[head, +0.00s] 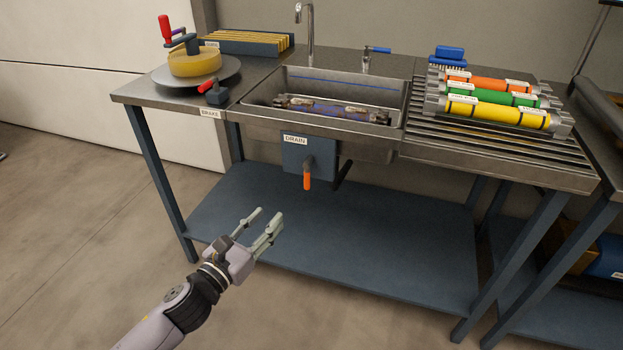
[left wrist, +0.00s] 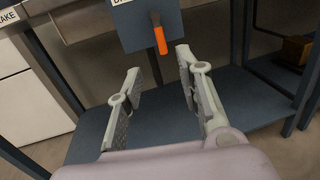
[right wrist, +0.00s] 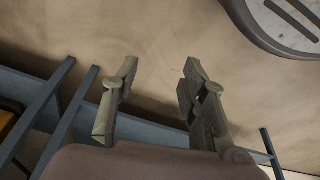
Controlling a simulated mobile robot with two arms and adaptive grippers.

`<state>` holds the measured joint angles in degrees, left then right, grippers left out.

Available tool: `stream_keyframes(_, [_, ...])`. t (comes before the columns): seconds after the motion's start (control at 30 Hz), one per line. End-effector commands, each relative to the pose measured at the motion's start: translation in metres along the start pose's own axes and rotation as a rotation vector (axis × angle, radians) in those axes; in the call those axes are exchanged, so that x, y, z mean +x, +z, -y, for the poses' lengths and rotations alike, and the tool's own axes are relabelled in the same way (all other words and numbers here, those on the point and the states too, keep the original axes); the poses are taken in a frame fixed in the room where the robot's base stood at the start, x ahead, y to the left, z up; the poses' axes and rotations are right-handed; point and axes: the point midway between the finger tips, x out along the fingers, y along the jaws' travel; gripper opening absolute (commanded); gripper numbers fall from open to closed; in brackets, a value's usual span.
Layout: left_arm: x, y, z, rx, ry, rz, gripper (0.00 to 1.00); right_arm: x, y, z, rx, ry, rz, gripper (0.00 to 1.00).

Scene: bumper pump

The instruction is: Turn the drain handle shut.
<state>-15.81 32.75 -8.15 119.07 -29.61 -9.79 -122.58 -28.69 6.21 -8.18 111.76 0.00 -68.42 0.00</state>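The drain handle (head: 307,178) is an orange lever hanging straight down from a blue-grey plate (head: 296,158) labelled DRAIN, under the front of the sink. My left gripper (head: 262,222) is in front of the bench, below and left of the handle in the head view, and apart from it. In the left wrist view the orange handle (left wrist: 159,40) shows beyond and between the open, empty fingers (left wrist: 160,75). My right gripper (right wrist: 155,85) shows only in the right wrist view, open and empty, facing floor and table legs.
The sink basin (head: 400,102) holds a tube-like part in bluish liquid. A dark drain pipe (head: 342,175) is right of the handle. The lower shelf (head: 350,235) is bare. A red brake lever (head: 208,86) and several coloured tubes (head: 495,115) are on top.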

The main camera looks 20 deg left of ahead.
Motion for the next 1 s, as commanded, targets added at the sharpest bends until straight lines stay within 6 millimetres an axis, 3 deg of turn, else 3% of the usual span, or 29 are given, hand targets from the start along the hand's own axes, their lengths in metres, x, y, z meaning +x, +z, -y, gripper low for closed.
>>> stream_keyframes(0.57, [0.093,0.0,-0.001,-0.006,0.003,0.0,0.34,-0.008,-0.004,0.0,0.001,0.001,-0.007,0.4])
stream_keyframes(0.8, [0.137,0.0,-0.001,-0.008,0.002,0.0,0.34,-0.018,-0.006,0.0,0.002,0.0,-0.009,0.4])
stream_keyframes(1.0, [0.161,-0.001,-0.001,-0.007,0.002,-0.001,0.34,-0.031,-0.01,-0.001,0.005,0.002,-0.016,0.4])
